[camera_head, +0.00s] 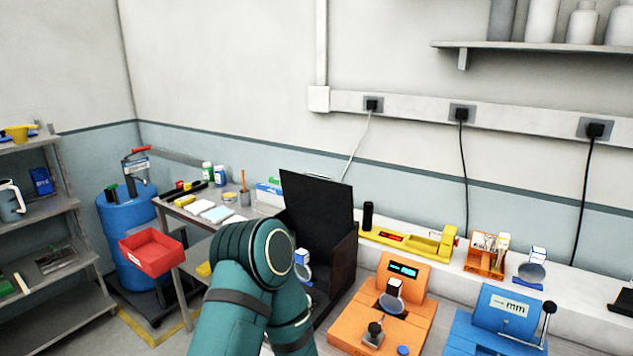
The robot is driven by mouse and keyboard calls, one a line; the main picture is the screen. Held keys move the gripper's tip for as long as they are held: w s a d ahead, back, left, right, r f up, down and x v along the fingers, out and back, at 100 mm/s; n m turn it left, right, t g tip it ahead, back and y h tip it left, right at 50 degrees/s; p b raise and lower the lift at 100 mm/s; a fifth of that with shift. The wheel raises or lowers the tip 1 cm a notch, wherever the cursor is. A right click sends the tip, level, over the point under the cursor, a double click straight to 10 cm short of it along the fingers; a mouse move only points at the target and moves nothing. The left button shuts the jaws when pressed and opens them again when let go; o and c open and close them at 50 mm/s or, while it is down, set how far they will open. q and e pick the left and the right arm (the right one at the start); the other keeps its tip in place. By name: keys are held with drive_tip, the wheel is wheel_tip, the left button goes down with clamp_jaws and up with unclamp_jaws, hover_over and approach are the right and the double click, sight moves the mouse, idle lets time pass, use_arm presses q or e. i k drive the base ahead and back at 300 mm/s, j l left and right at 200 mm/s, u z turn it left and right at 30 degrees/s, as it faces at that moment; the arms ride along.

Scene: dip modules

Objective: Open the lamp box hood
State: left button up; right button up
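The black box (344,262) that looks like the lamp box stands on the bench in the middle of the head view. Its dark hood panel (316,208) stands raised at the back and leans slightly backward, with the inside of the box showing below it. A small white and blue item (302,263) shows inside. One of my teal arms (243,285) rises from the bottom edge and hides the left and lower front of the box. No gripper fingers show, so I cannot see whether anything touches the hood.
Right of the box stand an orange device (400,272) with a display and a blue device (506,308) marked "mm". A yellow device (415,240) lies behind them. A red bin (152,251) and blue drum (112,222) stand at left. Wall cables hang behind the bench.

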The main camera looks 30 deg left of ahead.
sight(331, 200)
drive_tip(key=j+z, duration=0.1)
drive_tip(key=j, duration=0.8)
drive_tip(key=j+z, duration=0.15)
drive_tip(key=j, duration=0.3)
drive_tip(key=j+z, duration=0.2)
drive_tip(key=j, duration=0.3)
drive_tip(key=k+j+z, duration=0.15)
drive_tip(key=j, duration=0.3)
drive_tip(key=k+j+z, duration=0.2)
drive_tip(key=j, duration=0.25)
drive_tip(key=j+z, duration=0.15)
drive_tip(key=j, duration=0.3)
drive_tip(key=k+j+z, duration=0.2)
drive_tip(key=j, duration=0.25)
drive_tip(key=j+z, duration=0.2)
drive_tip(key=j, duration=0.3)
drive_tip(key=k+j+z, duration=0.2)
drive_tip(key=j, duration=0.25)
drive_tip(key=i, duration=0.05)
